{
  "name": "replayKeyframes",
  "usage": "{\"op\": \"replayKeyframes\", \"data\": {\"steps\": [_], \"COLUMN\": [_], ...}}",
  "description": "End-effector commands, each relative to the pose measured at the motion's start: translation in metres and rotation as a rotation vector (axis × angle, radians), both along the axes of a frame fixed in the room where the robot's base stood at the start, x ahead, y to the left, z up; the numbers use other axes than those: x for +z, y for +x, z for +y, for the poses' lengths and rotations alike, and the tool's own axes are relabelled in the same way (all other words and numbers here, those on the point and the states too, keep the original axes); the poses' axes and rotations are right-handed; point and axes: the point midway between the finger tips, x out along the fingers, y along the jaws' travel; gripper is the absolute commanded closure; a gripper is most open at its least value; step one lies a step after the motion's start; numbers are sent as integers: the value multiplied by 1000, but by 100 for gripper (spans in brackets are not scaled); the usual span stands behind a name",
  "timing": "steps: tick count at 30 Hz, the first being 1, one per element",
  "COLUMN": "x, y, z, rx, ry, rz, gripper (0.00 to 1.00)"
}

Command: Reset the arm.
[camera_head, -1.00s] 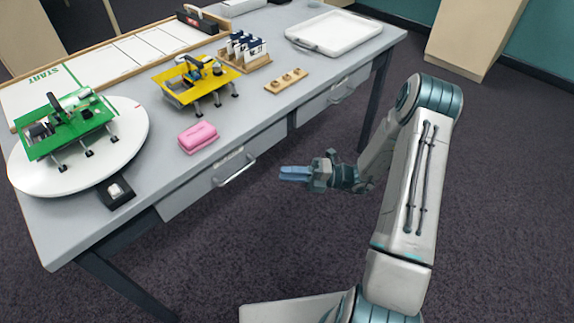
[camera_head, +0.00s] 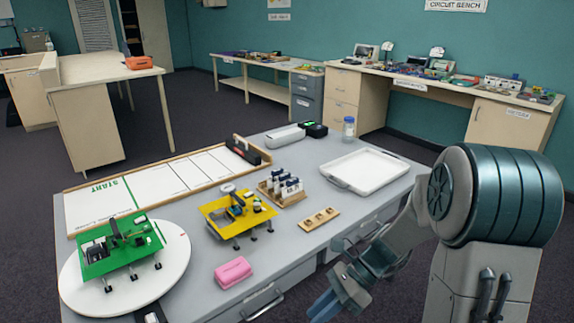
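My gripper (camera_head: 326,306) is at the bottom of the view, in front of the near edge of the grey table. Its blue fingers look close together and nothing shows between them, but the gap is hard to judge. My arm is folded, with its large teal joint at the right of the view. The gripper is apart from the table and from the things on it.
The grey table (camera_head: 330,222) bears a green rover (camera_head: 121,250) on a white disc (camera_head: 75,287), a yellow rover (camera_head: 237,214), a pink block (camera_head: 232,272), a card rack (camera_head: 281,190) and a white tray (camera_head: 364,171). Benches stand behind; floor lies between.

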Motion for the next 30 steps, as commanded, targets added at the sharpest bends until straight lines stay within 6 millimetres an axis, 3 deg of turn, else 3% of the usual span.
{"op": "replayKeyframes", "data": {"steps": [1, 18, 24, 30], "x": [24, 170, 206, 218], "y": [-8, -70, -80, -83], "z": [-2, -57, -73, -78], "rx": [73, 1005, 1279, 1392], "ry": [-37, -407, -509, -550], "rz": [-87, -903, -1069, -1125], "gripper": [80, 80, 80, 80]}}
